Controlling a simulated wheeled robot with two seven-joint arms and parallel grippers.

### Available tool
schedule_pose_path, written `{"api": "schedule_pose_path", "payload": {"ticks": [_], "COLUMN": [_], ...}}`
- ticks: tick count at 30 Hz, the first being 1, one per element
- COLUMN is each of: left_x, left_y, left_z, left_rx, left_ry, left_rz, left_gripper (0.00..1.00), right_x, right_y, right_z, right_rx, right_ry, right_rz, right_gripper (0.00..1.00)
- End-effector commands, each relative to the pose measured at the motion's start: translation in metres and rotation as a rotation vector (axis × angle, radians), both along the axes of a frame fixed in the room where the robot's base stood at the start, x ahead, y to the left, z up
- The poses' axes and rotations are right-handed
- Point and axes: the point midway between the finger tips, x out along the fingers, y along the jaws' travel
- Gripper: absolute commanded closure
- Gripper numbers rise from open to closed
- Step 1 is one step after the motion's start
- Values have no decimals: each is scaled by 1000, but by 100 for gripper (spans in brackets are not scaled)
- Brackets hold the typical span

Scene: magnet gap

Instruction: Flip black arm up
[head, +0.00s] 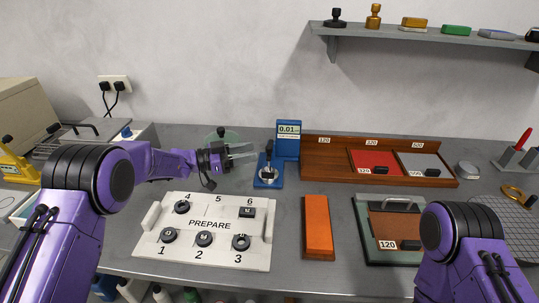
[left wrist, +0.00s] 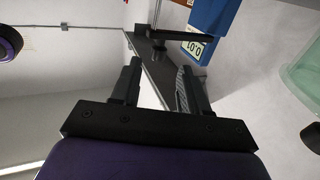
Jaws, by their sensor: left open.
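A blue gauge stand (head: 268,183) sits on the bench with a small upright black part (head: 269,148) on it; I cannot make out clearly how the black arm lies. A blue display (head: 288,127) reading about 0.01 stands just behind it. My left gripper (head: 250,155) is open and empty, pointing right, just left of the stand and apart from it. In the left wrist view, the open fingers (left wrist: 160,82) have nothing between them, and the blue display (left wrist: 197,46) with dark parts beside it shows beyond them, tilted. My right gripper is out of view.
A white tray (head: 155,255) with several round black pieces lies in front. An orange block (head: 318,225) and a green-grey case (head: 365,245) lie to its right. A brown wooden rack (head: 322,165) is right of the gauge.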

Motion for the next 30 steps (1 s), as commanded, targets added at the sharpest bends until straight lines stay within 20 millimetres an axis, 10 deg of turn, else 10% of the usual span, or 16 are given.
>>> {"api": "schedule_pose_path", "payload": {"ticks": [10, 20, 25, 30], "left_x": [22, 26, 26, 26], "left_y": [-55, -64, -64, -64], "left_z": [3, 2, 2, 2], "left_rx": [1, 0, 0, 0], "left_ry": [-1, 1, 0, 2], "left_rz": [-2, 0, 0, -1], "left_gripper": [55, 55, 100, 100], "right_x": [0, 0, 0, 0], "right_y": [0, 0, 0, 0], "right_z": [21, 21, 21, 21], "right_rx": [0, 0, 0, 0], "right_ry": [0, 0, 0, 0], "right_rz": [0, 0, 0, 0], "right_gripper": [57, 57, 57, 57]}}
